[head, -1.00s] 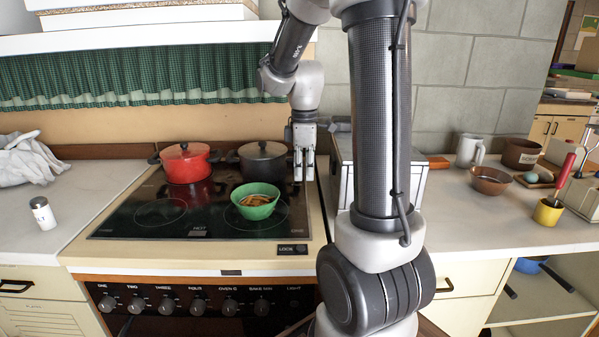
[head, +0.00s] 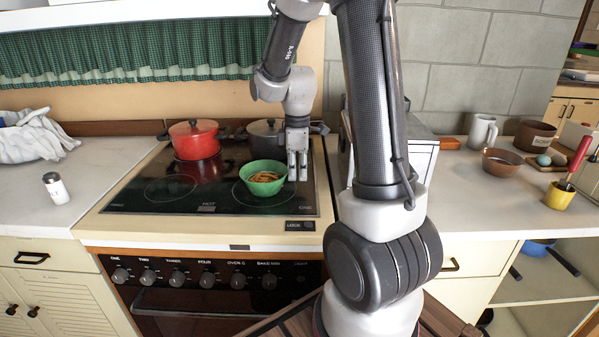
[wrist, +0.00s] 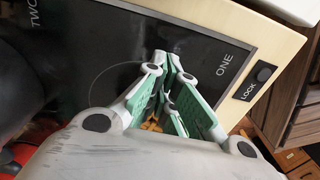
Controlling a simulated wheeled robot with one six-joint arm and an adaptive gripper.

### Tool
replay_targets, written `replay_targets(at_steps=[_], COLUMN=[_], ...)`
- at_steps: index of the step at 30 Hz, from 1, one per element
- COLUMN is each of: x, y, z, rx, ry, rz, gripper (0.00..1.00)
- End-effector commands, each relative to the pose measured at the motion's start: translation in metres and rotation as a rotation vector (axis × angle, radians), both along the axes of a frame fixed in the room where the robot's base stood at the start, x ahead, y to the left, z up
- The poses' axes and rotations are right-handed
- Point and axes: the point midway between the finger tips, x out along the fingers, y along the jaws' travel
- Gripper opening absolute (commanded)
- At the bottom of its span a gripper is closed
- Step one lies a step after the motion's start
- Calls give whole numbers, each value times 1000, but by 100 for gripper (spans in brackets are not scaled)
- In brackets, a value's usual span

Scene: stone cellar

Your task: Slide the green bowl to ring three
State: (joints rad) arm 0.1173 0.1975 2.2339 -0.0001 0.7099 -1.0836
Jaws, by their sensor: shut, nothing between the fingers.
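The green bowl (head: 262,187), with orange-brown food in it, sits upright on the front right ring of the black glass cooktop (head: 215,190). My gripper (head: 297,179) is shut and empty, fingers pointing down, close beside the bowl's right side. I cannot tell whether it touches the bowl. In the wrist view my gripper (wrist: 172,68) covers most of the bowl, and bits of the food (wrist: 152,122) show between its parts. The word ONE (wrist: 225,64) is printed near this ring. The front left ring (head: 171,188) is bare. I cannot read a THREE label on the glass.
A red pot (head: 194,143) stands at the back left of the cooktop and a dark pot (head: 263,136) at the back right, behind the bowl. A white box (head: 425,160) stands right of the stove. The front left glass is clear.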

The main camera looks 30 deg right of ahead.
Motion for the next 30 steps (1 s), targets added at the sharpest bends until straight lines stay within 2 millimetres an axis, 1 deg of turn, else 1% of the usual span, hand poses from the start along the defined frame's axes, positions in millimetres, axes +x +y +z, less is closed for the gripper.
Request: replay_targets(at_steps=[2, 4, 7, 27, 30], x=[1, 5, 17, 131, 145], y=[1, 6, 24, 190, 211], z=[0, 0, 0, -1, 0], rx=[0, 0, 0, 0, 0], ry=[0, 0, 0, 0, 0], rz=[1, 2, 5, 5, 4], gripper=[0, 0, 0, 0, 0])
